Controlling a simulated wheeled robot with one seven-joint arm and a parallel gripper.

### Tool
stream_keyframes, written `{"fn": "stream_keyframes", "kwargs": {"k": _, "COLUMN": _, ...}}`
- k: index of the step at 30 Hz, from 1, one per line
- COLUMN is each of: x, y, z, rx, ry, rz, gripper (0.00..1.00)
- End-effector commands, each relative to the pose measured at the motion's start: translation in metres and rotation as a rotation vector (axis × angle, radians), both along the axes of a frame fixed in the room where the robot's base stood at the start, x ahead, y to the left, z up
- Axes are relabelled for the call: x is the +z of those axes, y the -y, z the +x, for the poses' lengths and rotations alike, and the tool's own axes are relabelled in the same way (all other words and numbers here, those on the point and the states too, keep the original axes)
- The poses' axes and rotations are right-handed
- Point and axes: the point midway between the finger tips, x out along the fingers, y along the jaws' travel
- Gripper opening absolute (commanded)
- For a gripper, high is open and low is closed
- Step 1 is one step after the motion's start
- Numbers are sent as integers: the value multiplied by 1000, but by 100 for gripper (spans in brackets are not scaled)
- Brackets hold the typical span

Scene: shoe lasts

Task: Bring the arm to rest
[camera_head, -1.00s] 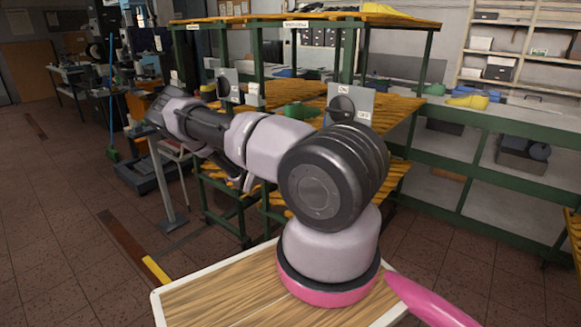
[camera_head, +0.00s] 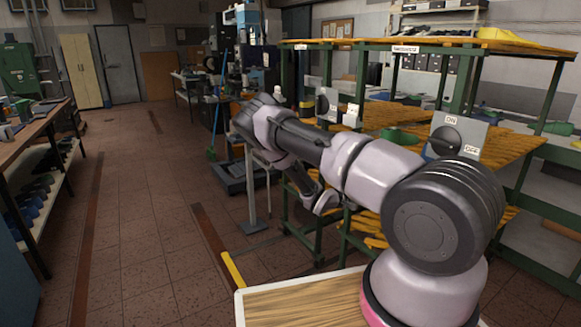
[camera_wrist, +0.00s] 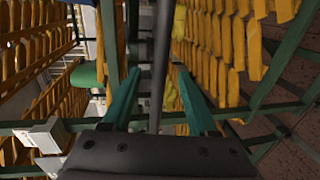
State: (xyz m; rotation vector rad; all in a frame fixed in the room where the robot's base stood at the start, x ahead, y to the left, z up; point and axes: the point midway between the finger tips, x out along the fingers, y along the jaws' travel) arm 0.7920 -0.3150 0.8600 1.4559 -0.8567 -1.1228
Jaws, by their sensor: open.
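My arm reaches from the lower right of the head view toward the green rack, bent at its joints. Its far end is folded down beside the rack, and the fingers are hard to make out there. In the wrist view my gripper (camera_wrist: 160,105) shows two teal fingers spread apart with nothing held between them. A thin grey post runs up the picture between the fingers; I cannot tell its distance from them.
A green-framed rack (camera_head: 318,225) with yellow-orange lasts on its shelves stands close to my arm. Switch boxes (camera_head: 455,140) are mounted on it. A workbench (camera_head: 35,125) stands at the left. The tiled floor (camera_head: 140,220) between is clear.

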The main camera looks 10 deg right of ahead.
Motion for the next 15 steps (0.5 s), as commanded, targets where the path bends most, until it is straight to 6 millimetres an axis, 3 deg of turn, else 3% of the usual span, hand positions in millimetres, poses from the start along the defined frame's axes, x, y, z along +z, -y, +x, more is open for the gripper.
{"fn": "stream_keyframes", "kwargs": {"k": 5, "x": 20, "y": -2, "z": -4, "rx": -59, "ry": 30, "rz": 42, "gripper": 59}}
{"fn": "stream_keyframes", "kwargs": {"k": 15, "x": 121, "y": -26, "z": -48, "rx": -372, "ry": 148, "rz": 344, "gripper": 59}}
